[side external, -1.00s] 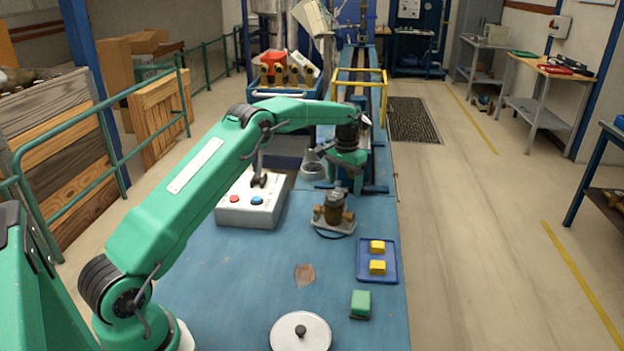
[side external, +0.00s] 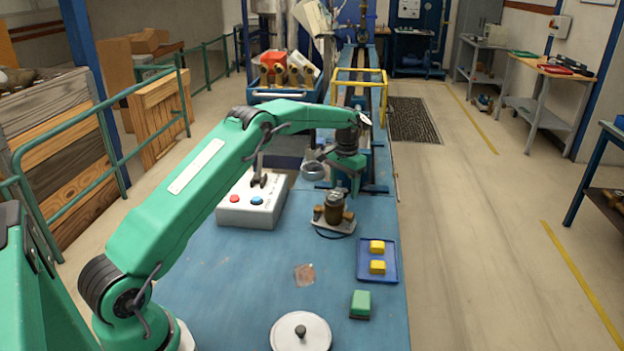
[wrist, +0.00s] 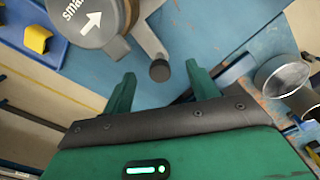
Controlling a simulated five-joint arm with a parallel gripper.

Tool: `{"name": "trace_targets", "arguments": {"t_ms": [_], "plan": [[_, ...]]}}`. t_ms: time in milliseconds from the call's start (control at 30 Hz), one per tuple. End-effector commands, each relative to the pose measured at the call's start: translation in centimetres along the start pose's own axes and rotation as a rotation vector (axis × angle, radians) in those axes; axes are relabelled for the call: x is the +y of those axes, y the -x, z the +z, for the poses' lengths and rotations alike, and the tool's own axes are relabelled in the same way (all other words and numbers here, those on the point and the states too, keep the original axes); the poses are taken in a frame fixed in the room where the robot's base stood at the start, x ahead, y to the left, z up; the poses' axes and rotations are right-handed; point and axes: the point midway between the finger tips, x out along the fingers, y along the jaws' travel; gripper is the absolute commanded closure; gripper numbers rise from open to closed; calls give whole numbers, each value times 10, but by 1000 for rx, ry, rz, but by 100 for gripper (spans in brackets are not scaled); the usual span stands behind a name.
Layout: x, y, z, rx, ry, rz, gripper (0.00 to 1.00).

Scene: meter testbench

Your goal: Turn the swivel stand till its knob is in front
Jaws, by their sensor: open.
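The swivel stand (side external: 340,228) is a light grey plate on the blue bench, carrying a dark round meter (side external: 334,203) with brass fittings. In the wrist view the meter's grey cap (wrist: 88,14) bears a white arrow. A grey arm of the stand (wrist: 148,38) ends in a dark round knob (wrist: 160,71). My green gripper (wrist: 160,74) is open, with the knob between its fingertips in the picture. I cannot tell whether a finger touches it. In the side view my gripper (side external: 345,182) hangs just behind the meter, and the knob is hidden or too small to make out.
A blue tray (side external: 363,276) with yellow blocks and a green block (side external: 360,304) lie at the right edge. A white control box (side external: 250,205) stands left of the stand. A metal ring (side external: 313,171) is behind. A round lid (side external: 300,337) lies in front. The bench's middle is mostly clear.

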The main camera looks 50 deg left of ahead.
Motion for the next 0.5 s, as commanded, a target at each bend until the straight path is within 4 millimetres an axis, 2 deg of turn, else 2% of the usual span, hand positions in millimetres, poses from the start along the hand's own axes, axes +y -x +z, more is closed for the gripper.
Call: {"name": "trace_targets", "arguments": {"t_ms": [500], "plan": [[4, 0, -1, 0, 0, 0, 44]]}}
